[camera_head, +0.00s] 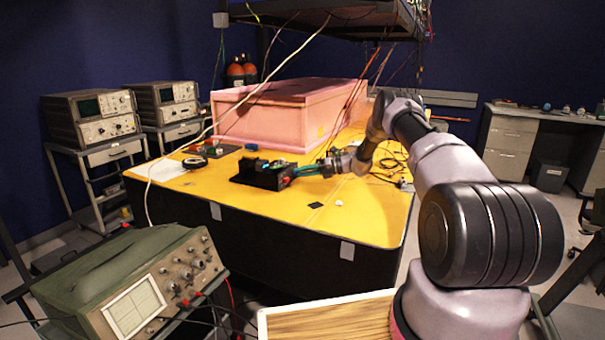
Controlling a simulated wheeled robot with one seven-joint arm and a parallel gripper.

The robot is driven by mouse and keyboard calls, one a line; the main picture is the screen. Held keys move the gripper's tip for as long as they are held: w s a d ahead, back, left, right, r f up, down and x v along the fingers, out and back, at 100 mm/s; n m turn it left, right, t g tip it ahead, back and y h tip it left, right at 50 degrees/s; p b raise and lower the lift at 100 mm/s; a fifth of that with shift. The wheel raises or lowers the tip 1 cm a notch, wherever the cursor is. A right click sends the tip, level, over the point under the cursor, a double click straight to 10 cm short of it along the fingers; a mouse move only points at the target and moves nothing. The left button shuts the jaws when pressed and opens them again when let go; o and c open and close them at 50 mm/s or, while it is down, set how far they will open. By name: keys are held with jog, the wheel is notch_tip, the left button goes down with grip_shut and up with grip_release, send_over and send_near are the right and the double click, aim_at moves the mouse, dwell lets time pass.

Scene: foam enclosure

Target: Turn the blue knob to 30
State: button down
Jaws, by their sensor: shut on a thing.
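A small black box (262,176) stands on the yellow table top, with small teal and red parts on its top and right side. My gripper (300,172) has teal fingers and reaches in from the right to the box's right end. Its fingers are shut on a small part there, which I take to be the blue knob. The knob itself is hidden by the fingers and too small to make out. Its setting and any scale marks cannot be read.
The yellow table (240,205) has free room in front of the box, with a small black square (316,205) on it. A pink foam enclosure (275,115) stands behind. Loose cables (392,163) lie to the right. An oscilloscope (135,290) is at the front left.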

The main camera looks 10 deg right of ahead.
jog(key=shift+d, duration=0.1)
jog(key=c, duration=0.7)
grip_release()
jog(key=shift+o, duration=0.2)
jog(key=v, duration=1)
jog(key=shift+s+d+r, duration=0.1)
jog(key=shift+d, duration=0.2)
